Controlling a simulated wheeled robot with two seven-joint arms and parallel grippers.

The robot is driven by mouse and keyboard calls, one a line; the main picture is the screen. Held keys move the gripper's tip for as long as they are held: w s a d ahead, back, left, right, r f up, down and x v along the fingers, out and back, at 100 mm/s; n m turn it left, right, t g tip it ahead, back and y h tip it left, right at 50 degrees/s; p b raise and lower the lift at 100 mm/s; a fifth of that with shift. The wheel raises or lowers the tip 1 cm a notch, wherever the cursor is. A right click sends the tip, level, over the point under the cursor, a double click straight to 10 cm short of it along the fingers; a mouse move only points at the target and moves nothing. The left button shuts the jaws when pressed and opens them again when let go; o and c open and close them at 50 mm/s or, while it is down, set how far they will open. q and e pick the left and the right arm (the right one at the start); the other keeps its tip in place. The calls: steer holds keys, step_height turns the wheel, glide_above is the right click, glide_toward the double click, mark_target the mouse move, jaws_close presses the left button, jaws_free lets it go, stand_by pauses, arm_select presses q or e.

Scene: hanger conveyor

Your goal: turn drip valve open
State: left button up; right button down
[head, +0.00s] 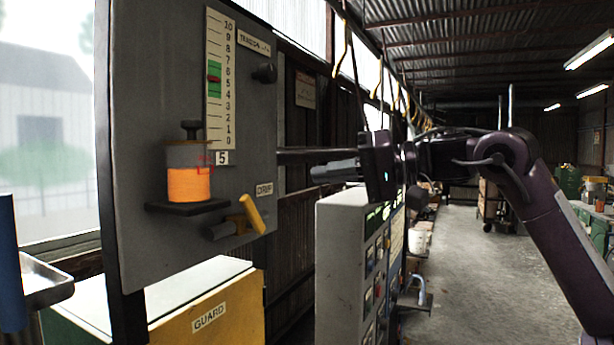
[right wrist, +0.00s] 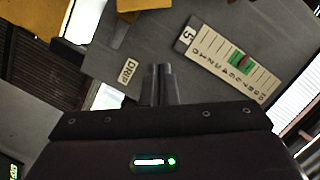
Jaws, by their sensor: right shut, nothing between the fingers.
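The drip valve (head: 240,218) sits low on the grey panel (head: 145,120), below the DRIP label (head: 265,189). Its yellow lever (head: 252,213) slants, with its upper end to the left and its lower end to the right. My right gripper (head: 316,173) is shut and empty, to the right of the valve and apart from it, pointing left. In the right wrist view its fingers (right wrist: 160,72) are together, with the DRIP label (right wrist: 127,71) just left of them. My left gripper is not in view.
An oil cup (head: 189,178) with orange fluid stands on a small shelf left of the valve. A tension scale (head: 219,80) and a black knob (head: 265,73) are above. A yellow GUARD box (head: 207,312) is below. A grey control cabinet (head: 343,260) stands under my right gripper.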

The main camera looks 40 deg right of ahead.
mark_target(249, 215)
steer(key=w+a+f+p, duration=0.3)
steer(key=w+a+p, duration=0.1)
steer(key=a, duration=0.3)
steer(key=shift+w+a+f, duration=0.25)
steer(key=shift+w, duration=0.5)
